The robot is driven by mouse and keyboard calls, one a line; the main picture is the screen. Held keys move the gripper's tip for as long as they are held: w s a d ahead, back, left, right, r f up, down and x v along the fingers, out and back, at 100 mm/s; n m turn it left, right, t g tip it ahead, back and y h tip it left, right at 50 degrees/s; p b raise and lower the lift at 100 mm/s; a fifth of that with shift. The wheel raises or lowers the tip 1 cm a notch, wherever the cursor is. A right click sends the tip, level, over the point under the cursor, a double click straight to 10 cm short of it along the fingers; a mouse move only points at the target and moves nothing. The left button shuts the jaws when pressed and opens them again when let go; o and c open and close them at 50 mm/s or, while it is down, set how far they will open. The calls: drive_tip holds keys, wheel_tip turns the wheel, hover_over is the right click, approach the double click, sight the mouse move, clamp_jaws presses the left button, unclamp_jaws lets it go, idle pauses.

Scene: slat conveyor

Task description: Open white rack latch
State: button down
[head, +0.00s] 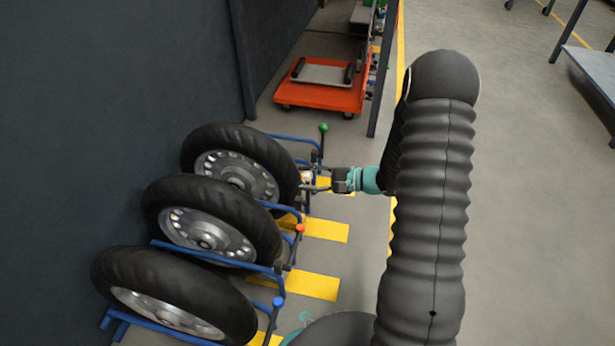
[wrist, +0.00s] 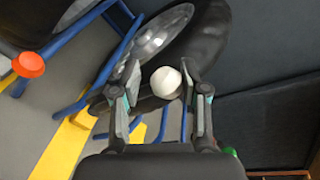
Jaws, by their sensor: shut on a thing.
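The white rack latch's round knob (wrist: 166,82) sits between the two fingers of my gripper (wrist: 161,78) in the wrist view. In the head view my gripper (head: 312,183) reaches in from the right to the front of the blue racks. It is shut on the white knob, which is only a small pale spot there. A wheel with a black tyre (head: 284,164) stands in the rack behind the knob. The latch's lever below the knob is mostly hidden by my gripper.
Other rack levers have a green knob (head: 323,127), an orange-red knob (head: 300,228) and a blue knob (head: 278,302). Yellow floor strips (head: 312,228) lie before the racks. A dark wall (head: 100,90) stands at left and an orange cart (head: 322,88) beyond. Open floor is at right.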

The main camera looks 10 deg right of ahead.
drive_tip(key=shift+f, duration=0.25)
drive_tip(key=c, duration=0.6)
unclamp_jaws()
drive_tip(key=shift+o, duration=0.2)
drive_tip(key=shift+r, duration=0.1)
drive_tip(key=shift+d, duration=0.15)
drive_tip(key=shift+s+d+r, duration=0.1)
drive_tip(key=shift+d, duration=0.2)
drive_tip(key=v, duration=1.1)
drive_tip(key=shift+s, duration=0.1)
